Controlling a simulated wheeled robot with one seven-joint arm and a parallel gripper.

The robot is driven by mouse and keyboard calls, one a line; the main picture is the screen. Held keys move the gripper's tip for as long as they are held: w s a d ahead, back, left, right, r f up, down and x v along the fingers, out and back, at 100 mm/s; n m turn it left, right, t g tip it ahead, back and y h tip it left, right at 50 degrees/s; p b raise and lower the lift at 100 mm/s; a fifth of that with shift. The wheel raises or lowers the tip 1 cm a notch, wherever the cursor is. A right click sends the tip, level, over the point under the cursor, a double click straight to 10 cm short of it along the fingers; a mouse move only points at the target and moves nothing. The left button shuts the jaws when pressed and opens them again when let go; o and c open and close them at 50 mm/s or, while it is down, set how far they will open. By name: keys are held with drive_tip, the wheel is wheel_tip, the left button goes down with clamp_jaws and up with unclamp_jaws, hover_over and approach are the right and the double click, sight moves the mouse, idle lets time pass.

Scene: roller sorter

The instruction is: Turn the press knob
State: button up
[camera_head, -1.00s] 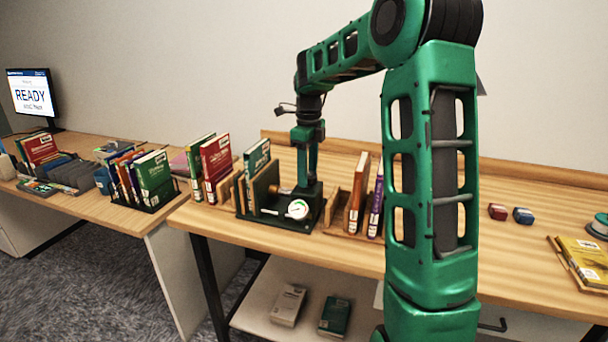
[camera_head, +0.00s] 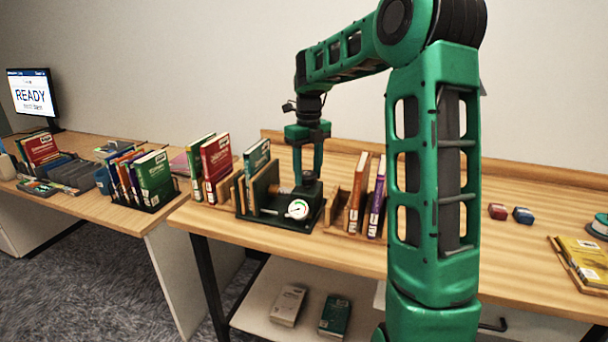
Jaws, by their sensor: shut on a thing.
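The press (camera_head: 268,222) is a dark green, low-based device on the wooden table, left of centre, with a round white gauge (camera_head: 298,209) on its front. A dark block (camera_head: 311,197) stands at its right end. My gripper (camera_head: 308,177) points straight down over this block, with one finger on each side of its top. It is shut on the press knob, which is small and mostly hidden between the fingertips. A green book (camera_head: 257,158) and brown boards (camera_head: 264,184) stand upright in the press, left of the gripper.
Books in a wooden rack (camera_head: 356,194) stand close right of the press. Red and green books (camera_head: 216,159) stand close left. Red and blue small blocks (camera_head: 523,215) and yellow books (camera_head: 581,262) lie at the right. A monitor (camera_head: 32,92) reads READY.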

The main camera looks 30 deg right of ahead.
sight(307, 173)
drive_tip(key=shift+w+a, duration=0.15)
drive_tip(key=o, duration=1.1)
drive_tip(key=shift+c, duration=0.2)
wheel_tip(307, 173, up, 11)
drive_tip(key=shift+f, duration=0.15)
drive_tip(key=s+a+f+n, duration=0.1)
drive_tip(key=s+f+n, duration=0.3)
drive_tip(key=s+n, duration=0.5)
drive_tip(key=s+a+f+n, duration=0.2)
drive_tip(key=s+f+n, duration=0.3)
drive_tip(key=s+n, duration=0.5)
drive_tip(key=s+a+f+n, duration=0.2)
drive_tip(key=s+f+n, duration=0.3)
drive_tip(key=s+n, duration=0.5)
drive_tip(key=s, duration=0.7)
drive_tip(key=shift+a, duration=0.15)
